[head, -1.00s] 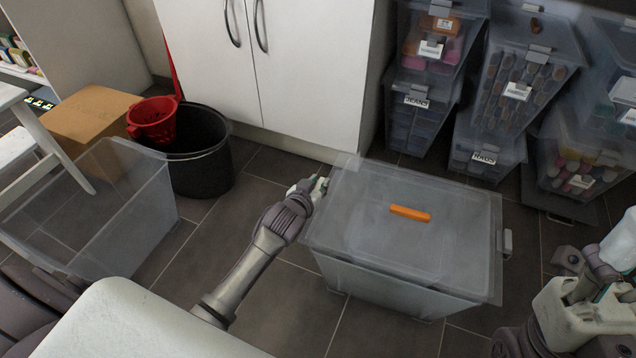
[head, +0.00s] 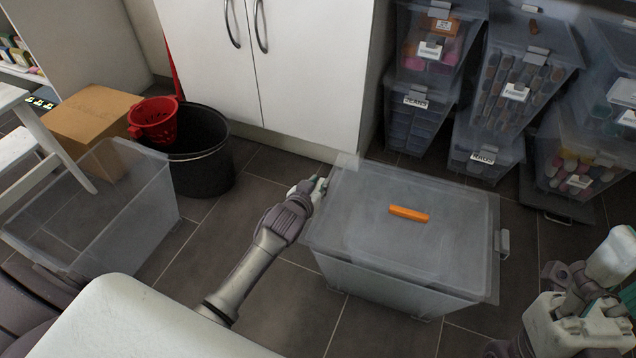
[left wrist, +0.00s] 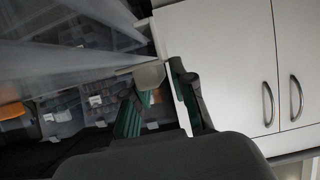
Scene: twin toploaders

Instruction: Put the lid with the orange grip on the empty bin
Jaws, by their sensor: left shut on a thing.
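The translucent grey lid (head: 365,205) with the orange grip (head: 409,213) lies over the top of a clear bin (head: 385,287) right of centre; its rim looks slightly offset from the bin's. My left gripper (head: 318,186) is shut on the lid's edge near the far left corner. The left wrist view shows the lid (left wrist: 75,62) beside the fingers (left wrist: 160,78), with the orange grip at the left border. Another clear bin (head: 135,235) stands open and empty on the left. My right gripper (head: 598,275) is at the lower right, its fingertips unclear.
A black bucket (head: 205,165) with a red basket (head: 153,118) and a cardboard box (head: 85,125) stand behind the left bin. A white cabinet (head: 305,75) and stacked, filled bins (head: 480,145) line the back. Tiled floor lies free between the two bins.

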